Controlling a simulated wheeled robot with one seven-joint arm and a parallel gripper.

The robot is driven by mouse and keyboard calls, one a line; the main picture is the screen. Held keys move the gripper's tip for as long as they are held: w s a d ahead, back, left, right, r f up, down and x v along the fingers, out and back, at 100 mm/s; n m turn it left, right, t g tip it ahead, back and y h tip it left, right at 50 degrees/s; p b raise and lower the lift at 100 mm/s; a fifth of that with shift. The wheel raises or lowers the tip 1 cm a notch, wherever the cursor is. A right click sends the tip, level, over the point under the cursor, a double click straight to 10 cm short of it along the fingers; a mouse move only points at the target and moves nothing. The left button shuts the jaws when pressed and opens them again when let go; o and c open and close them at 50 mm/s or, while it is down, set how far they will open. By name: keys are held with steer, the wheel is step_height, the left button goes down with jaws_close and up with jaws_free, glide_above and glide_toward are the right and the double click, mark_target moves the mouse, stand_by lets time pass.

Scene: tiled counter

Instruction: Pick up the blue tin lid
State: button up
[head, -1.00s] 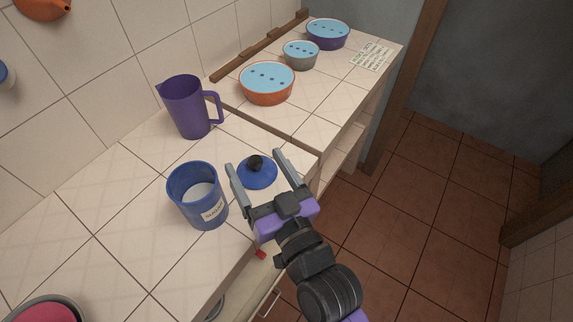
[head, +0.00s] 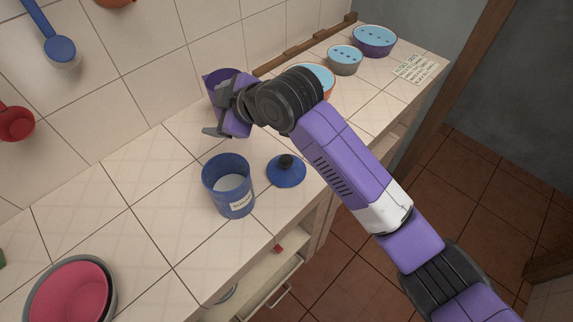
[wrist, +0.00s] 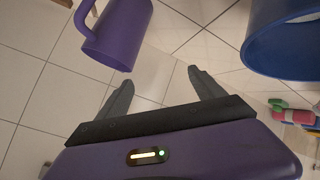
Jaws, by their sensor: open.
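The blue tin lid (head: 287,172), a shallow dome with a black knob, lies on the counter just right of the open blue tin (head: 229,195). I cannot make the lid out in the wrist view. My gripper (head: 214,110) is open and empty, behind and left of the lid, in front of the purple jug (head: 217,78), which it partly hides. In the wrist view, my gripper (wrist: 158,80) has its fingers spread, with the jug (wrist: 118,32) ahead to the left and the blue tin (wrist: 283,50) at the upper right.
Bowls with light-blue tops, such as the grey one (head: 345,62), stand at the far end, the orange one partly behind my arm. A pink bowl (head: 70,295) sits at the front left. A blue ladle (head: 60,48) hangs on the wall. Open counter lies left of the tin.

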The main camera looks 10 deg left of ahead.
steer(key=d+f+n+g+h, duration=0.3)
steer(key=d+f+h, duration=0.1)
steer(key=d, duration=0.1)
steer(key=n+g+h, duration=0.3)
steer(key=n+h, duration=0.1)
steer(key=h, duration=0.1)
glide_above(288, 159)
steer(key=shift+s+d+f, duration=0.1)
steer(key=shift+d+f, duration=0.05)
steer(key=shift+f, duration=0.3)
step_height(288, 159, down, 2)
steer(key=shift+f+p, duration=0.15)
steer(key=shift+p, duration=0.35)
steer(key=shift+w+f+p, duration=0.2)
steer(key=shift+f+p, duration=0.45)
steer(key=shift+f, duration=2)
steer(key=c, duration=1.3)
steer(key=shift+s+f, duration=0.1)
steer(key=shift+f, duration=0.05)
jaws_close()
